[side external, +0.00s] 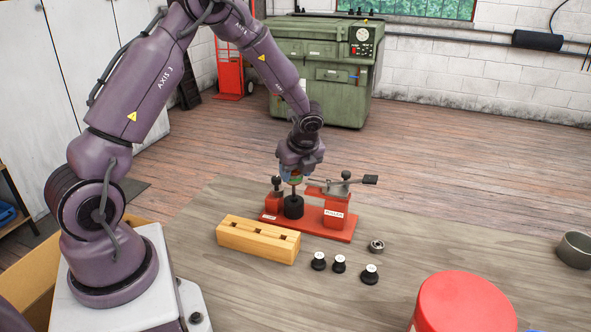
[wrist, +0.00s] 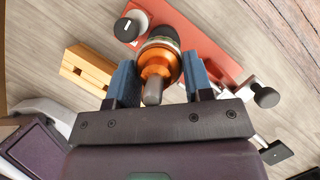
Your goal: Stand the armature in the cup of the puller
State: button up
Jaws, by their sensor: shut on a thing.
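The red puller (side external: 315,229) stands on the table with a black cup (side external: 293,207) on its base; it also shows in the wrist view (wrist: 212,50). My gripper (side external: 292,175) is above the cup. In the wrist view its blue pads (wrist: 160,82) are shut on the armature (wrist: 155,62), around its copper-coloured part, with the grey shaft end towards the camera. In the side view the armature's thin lower shaft (side external: 293,190) points down, roughly upright, and meets the top of the cup. I cannot tell how far it is inside.
A wooden block with holes (side external: 258,240) lies left of the puller. Several small parts, black knobs (side external: 339,263) and a metal ring (side external: 376,247), lie in front. The puller's lever (side external: 352,181) sticks out right. A red round container (side external: 465,305) and grey cup (side external: 574,250) stand right.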

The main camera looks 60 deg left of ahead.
dwell(0.3)
jog(key=o, duration=1.4)
jog(key=shift+f, duration=0.1)
jog(key=shift+r, duration=4.05)
